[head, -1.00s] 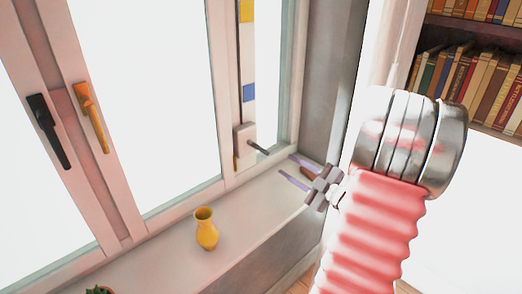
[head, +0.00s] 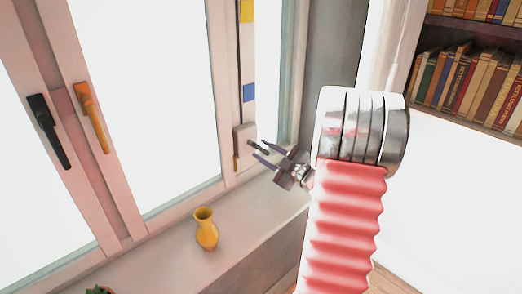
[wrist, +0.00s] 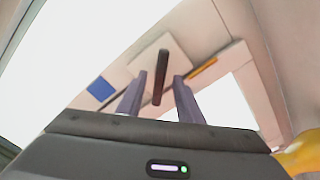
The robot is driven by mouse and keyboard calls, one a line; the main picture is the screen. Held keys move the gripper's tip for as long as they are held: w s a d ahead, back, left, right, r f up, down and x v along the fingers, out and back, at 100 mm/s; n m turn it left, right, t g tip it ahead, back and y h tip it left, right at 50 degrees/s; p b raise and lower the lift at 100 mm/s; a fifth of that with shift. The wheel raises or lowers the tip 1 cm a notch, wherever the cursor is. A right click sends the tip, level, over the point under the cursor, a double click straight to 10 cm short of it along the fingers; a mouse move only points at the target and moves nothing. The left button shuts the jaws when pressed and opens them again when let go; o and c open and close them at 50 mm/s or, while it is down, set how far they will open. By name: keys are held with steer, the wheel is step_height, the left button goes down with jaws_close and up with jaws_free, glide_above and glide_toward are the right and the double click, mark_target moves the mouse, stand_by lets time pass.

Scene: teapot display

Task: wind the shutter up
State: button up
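The shutter winder is a pale box (head: 243,136) low on the right window post, with a short dark crank handle (head: 257,147) sticking out. Above it runs a strip with a yellow mark (head: 247,11) and a blue mark (head: 249,92). My gripper (head: 259,149) is open, with its two purple-grey fingers pointing at the handle. In the wrist view the dark handle (wrist: 160,75) appears between the two open fingers (wrist: 159,78). A gap shows on each side, and I cannot tell how deep it sits between them. The blue mark (wrist: 100,89) also shows there.
A yellow vase (head: 206,230) stands on the window sill (head: 180,254), left of my gripper. A black handle (head: 48,130) and an orange handle (head: 91,116) are on the left window frames. Bookshelves (head: 470,85) stand at the right. A plant (head: 99,291) shows at the bottom edge.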

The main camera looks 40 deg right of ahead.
steer(key=shift+w, duration=0.9)
steer(key=shift+a, duration=0.1)
jaws_close()
